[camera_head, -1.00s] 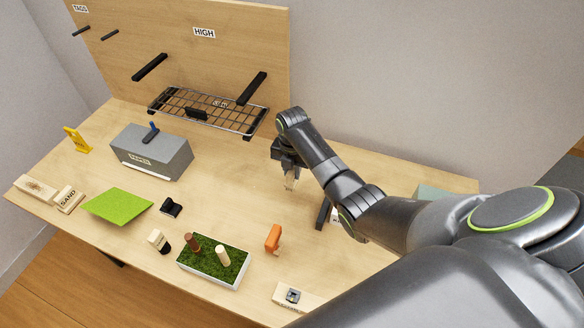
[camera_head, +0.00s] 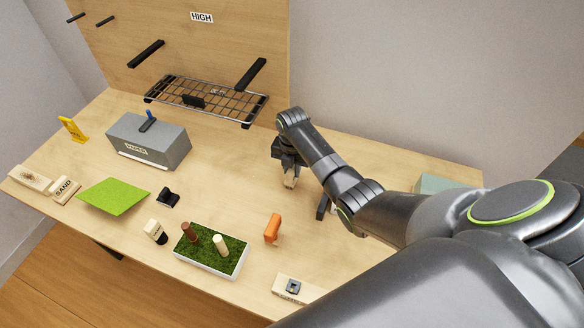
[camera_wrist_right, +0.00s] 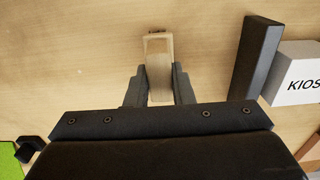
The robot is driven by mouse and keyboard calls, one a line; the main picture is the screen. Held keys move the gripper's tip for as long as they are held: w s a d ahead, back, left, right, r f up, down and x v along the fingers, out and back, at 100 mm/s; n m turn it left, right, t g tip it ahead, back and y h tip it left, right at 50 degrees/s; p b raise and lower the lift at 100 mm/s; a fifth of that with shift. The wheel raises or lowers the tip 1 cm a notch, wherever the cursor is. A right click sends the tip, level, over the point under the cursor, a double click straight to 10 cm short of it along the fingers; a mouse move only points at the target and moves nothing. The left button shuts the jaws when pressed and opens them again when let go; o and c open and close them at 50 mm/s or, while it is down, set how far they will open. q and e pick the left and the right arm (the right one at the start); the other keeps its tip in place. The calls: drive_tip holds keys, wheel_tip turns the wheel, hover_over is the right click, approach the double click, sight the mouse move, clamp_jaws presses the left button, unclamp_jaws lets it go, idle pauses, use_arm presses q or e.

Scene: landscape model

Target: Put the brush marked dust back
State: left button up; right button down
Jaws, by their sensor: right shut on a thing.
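My right gripper (camera_head: 289,167) is over the middle right of the table. It is shut on a pale wooden piece (camera_wrist_right: 158,68), which shows between the fingers in the wrist view. I can read no mark on the piece, so I cannot tell from it whether it is the brush marked dust. A small cream block with a dark lower part (camera_head: 155,231) stands left of the moss tray (camera_head: 240,262); its lettering is too small to read. My left gripper is not in view.
A grey box (camera_head: 172,151), a wire shelf (camera_head: 222,101) on the back board and a green sheet (camera_head: 114,195) are to the left. An orange piece (camera_head: 272,228) stands in front. A dark bar (camera_wrist_right: 256,57) and a block lettered KIOS (camera_wrist_right: 298,72) lie close right of the gripper.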

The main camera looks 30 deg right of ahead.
drive_tip(key=shift+f, duration=0.25)
idle(0.6)
drive_tip(key=c, duration=1.2)
unclamp_jaws()
drive_tip(key=shift+o, duration=0.2)
wheel_tip(320, 180, up, 18)
drive_tip(key=p, duration=0.2)
drive_tip(key=shift+f+p, duration=0.25)
drive_tip(key=shift+p, duration=0.1)
drive_tip(key=shift+f, duration=0.1)
